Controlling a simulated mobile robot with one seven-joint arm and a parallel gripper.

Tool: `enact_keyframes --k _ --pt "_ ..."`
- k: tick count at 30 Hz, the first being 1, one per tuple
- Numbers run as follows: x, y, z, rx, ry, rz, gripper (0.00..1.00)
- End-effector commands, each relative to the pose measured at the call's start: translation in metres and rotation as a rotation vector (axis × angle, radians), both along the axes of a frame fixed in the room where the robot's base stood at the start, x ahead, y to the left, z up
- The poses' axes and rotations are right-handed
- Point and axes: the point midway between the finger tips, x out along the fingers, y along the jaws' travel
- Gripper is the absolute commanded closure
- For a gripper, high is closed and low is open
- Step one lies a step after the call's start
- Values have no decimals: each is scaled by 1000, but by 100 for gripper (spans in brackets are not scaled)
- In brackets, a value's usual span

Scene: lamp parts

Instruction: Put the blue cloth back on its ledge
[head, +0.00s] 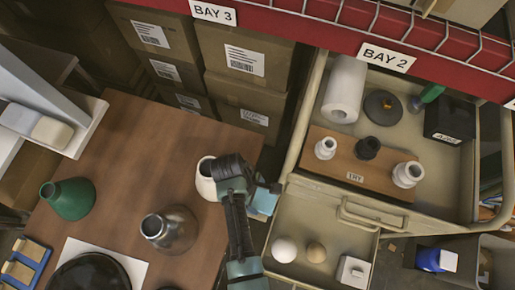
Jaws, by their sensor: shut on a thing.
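My gripper (250,184) reaches in over the right edge of the brown table (115,150), next to a white rounded vessel (205,178) that it partly covers. A light blue cloth (264,202) shows at the gripper's right side, between the table and the cream cart. My gripper is shut on the blue cloth; the fingertips are largely hidden by the wrist. A white ledge (82,138) juts out at the left with a pale block (50,131) on it. I cannot tell which ledge belongs to the cloth.
On the table stand a green shade (68,198), a metallic shade (170,230) and a dark round dish (90,273). The cart (297,190) holds a wooden board (320,172) with sockets and a paper roll (344,88). Cartons (245,70) stand behind the table.

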Motion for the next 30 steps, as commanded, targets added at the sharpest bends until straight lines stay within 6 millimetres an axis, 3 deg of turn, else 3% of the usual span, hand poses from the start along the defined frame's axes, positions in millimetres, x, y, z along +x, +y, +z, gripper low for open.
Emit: enact_keyframes --k 6,7,9,20,30 --pt "0 0 -4 0 1 0 58" --pt "0 0 -3 0 1 0 8" --pt "0 0 -3 0 1 0 0" --pt "1 2 9 1 -1 0 0" --pt "8 21 76 2 -4 0 0"
